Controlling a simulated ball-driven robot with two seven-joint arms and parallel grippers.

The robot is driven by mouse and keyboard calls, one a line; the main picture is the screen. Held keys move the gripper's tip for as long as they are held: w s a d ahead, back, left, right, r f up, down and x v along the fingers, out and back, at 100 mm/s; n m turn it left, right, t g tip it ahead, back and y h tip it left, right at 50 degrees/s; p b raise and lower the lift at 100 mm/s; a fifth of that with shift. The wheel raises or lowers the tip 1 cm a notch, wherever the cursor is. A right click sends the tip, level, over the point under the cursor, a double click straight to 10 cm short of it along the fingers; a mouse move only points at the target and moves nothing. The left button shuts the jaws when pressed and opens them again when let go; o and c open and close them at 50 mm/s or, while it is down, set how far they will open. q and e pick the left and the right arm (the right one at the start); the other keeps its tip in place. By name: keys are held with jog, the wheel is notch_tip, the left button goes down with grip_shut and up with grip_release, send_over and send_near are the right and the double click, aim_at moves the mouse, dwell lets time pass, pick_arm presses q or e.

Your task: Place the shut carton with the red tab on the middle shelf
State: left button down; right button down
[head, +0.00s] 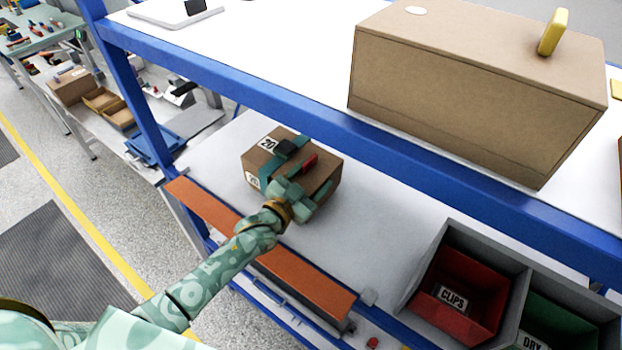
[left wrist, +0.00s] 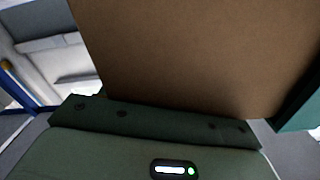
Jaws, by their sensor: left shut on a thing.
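The shut brown carton (head: 260,165) with a red tab (head: 304,164), a teal band and a label reading 20 is over the white middle shelf (head: 380,215), inside the blue rack. I cannot tell whether its base touches the shelf. My left gripper (head: 298,184) reaches in over the shelf's front edge and is shut on the carton at its near side, partly hiding it. In the left wrist view the carton's plain brown face (left wrist: 195,55) fills the middle, close against the gripper. My right gripper is not in view.
A blue beam (head: 300,100) of the upper shelf runs just behind and above the carton. A large brown box (head: 460,100) stands on that upper shelf. An orange strip (head: 305,280) lines the front edge. Red clips bin (head: 465,290) and green bin (head: 550,330) stand right.

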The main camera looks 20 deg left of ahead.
pick_arm(q)
jog(key=shift+c, duration=1.6)
grip_release()
jog(key=shift+a, duration=0.1)
jog(key=shift+s, duration=0.1)
jog(key=v, duration=1.2)
